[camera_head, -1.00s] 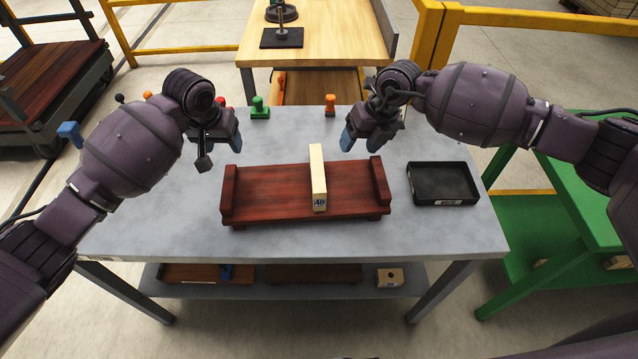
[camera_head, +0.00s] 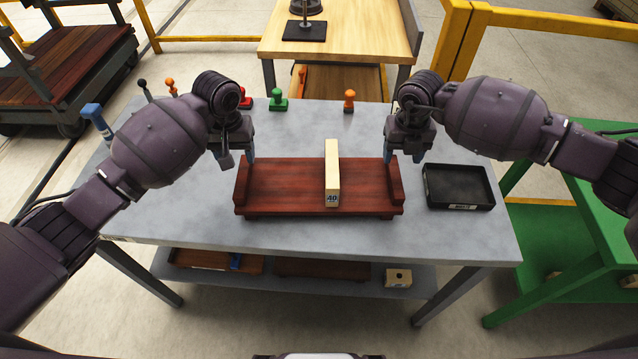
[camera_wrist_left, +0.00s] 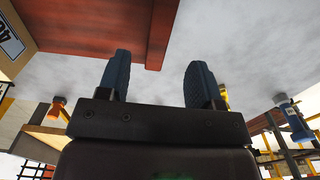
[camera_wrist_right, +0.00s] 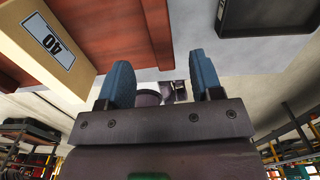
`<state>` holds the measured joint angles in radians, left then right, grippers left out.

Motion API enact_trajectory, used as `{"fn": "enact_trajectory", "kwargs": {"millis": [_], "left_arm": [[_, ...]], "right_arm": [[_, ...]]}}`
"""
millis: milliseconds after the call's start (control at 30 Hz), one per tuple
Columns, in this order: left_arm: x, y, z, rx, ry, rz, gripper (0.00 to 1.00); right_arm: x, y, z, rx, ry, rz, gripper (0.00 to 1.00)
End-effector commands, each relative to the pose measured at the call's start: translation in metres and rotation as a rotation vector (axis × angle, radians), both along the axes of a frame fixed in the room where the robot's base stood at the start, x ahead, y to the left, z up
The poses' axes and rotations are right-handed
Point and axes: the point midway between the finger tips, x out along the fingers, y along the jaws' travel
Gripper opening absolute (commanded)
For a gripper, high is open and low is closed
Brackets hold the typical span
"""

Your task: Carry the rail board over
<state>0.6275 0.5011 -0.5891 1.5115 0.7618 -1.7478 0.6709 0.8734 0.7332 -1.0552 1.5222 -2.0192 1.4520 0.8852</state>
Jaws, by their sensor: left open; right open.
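The rail board (camera_head: 290,190) is a dark red wooden board with a raised rail at each end, lying level on the grey table. A cream block (camera_head: 332,175) marked 40 lies across it, right of the middle. My left gripper (camera_head: 249,157) is open at the board's left end; in the left wrist view its fingers (camera_wrist_left: 159,80) are spread either side of the end rail's line (camera_wrist_left: 160,35). My right gripper (camera_head: 403,157) is open at the right end, its fingers (camera_wrist_right: 163,82) spread likewise about that rail (camera_wrist_right: 157,30). I cannot tell whether any finger touches the board.
A black tray (camera_head: 458,204) sits right of the board. Red (camera_head: 245,98), green (camera_head: 278,100) and orange (camera_head: 349,101) handled pieces stand along the back edge. A wooden bench (camera_head: 340,40) is behind, a green table (camera_head: 580,190) at right. The table's front is clear.

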Motion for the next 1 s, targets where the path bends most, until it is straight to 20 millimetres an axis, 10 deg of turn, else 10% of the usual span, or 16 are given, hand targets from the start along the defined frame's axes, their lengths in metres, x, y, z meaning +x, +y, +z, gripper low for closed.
{"fn": "enact_trajectory", "kwargs": {"millis": [500, 1000], "left_arm": [[0.0, 0.0, -0.073, -0.001, 0.001, 0.0, 0.6], [0.0, 0.0, -0.082, -0.001, -0.001, -0.001, 0.58]], "right_arm": [[0.0, 0.0, -0.073, 0.001, 0.002, -0.001, 0.6], [0.0, 0.0, -0.082, 0.001, 0.0, 0.001, 0.58]]}}
